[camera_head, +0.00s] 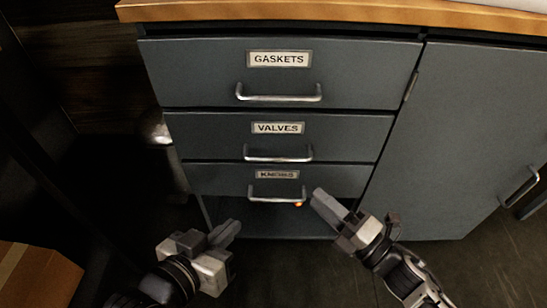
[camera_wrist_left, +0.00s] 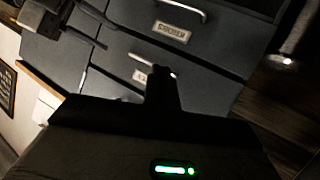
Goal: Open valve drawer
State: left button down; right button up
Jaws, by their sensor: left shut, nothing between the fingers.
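The valve drawer (camera_head: 278,141) is the middle of three grey drawers in the head view. It has a VALVES label (camera_head: 277,128) and a metal bar handle (camera_head: 278,156). Its front looks flush with the others. My left gripper (camera_head: 228,232) is shut and empty, low in front of the cabinet and below the drawer handles. In the left wrist view its dark fingers (camera_wrist_left: 162,85) cover part of a drawer front and its label. My right gripper (camera_head: 320,197) is beside the right end of the lowest handle, apart from the valve handle; its finger gap is unclear.
The GASKETS drawer (camera_head: 278,78) is above and the KNOBS drawer (camera_head: 277,182) below, each with a bar handle. A cabinet door (camera_head: 465,140) is on the right. A wooden top (camera_head: 330,12) runs above. A cardboard box (camera_head: 35,275) sits at lower left.

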aim_at(273, 159)
jog(key=b+x, duration=0.1)
jog(key=x, duration=1.3)
jog(key=shift+w+a+r+b, duration=0.1)
jog(key=shift+w+b, duration=0.05)
jog(key=shift+b, duration=0.25)
grip_shut()
